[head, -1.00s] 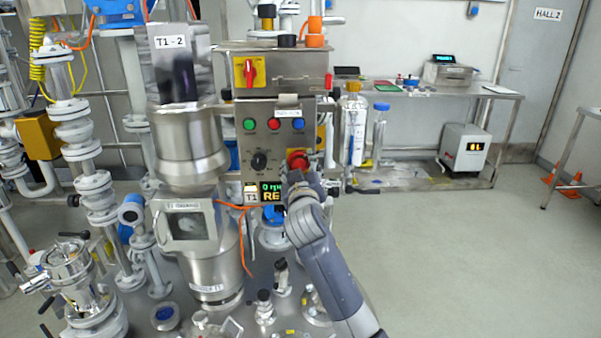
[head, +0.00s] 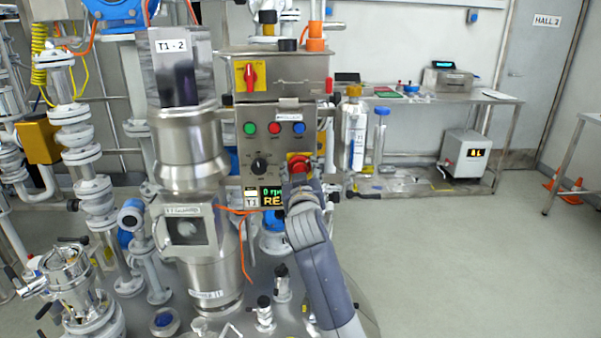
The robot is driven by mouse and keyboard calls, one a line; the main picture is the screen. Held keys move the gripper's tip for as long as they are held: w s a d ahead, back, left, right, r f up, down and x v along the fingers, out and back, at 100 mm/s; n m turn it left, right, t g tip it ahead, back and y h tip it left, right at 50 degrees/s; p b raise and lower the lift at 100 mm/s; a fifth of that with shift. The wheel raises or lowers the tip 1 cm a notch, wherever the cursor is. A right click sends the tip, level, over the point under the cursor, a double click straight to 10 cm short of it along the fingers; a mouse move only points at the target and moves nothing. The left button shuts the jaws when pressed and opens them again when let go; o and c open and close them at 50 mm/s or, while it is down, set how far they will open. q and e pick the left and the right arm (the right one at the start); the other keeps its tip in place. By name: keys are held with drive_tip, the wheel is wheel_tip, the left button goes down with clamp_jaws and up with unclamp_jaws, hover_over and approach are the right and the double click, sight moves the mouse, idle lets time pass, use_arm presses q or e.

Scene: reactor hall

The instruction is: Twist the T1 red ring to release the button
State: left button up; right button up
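The red ring button (head: 298,164) sits on a yellow plate at the lower right of the T1 control panel (head: 276,143). My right gripper (head: 299,180) is right at the red button, seen from behind. Its fingers are mostly hidden by my own wrist, so I cannot tell whether they are closed on the ring. The small display (head: 271,197) below the panel shows green and orange text, partly covered by my gripper. My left gripper is not in view.
A red rotary switch (head: 251,74) on yellow is on the box above. Steel vessels (head: 190,150) and piping (head: 78,145) stand close on the left.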

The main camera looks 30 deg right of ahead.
drive_tip(key=o, duration=0.3)
drive_tip(key=v, duration=1.2)
drive_tip(key=shift+f, duration=0.1)
idle(0.6)
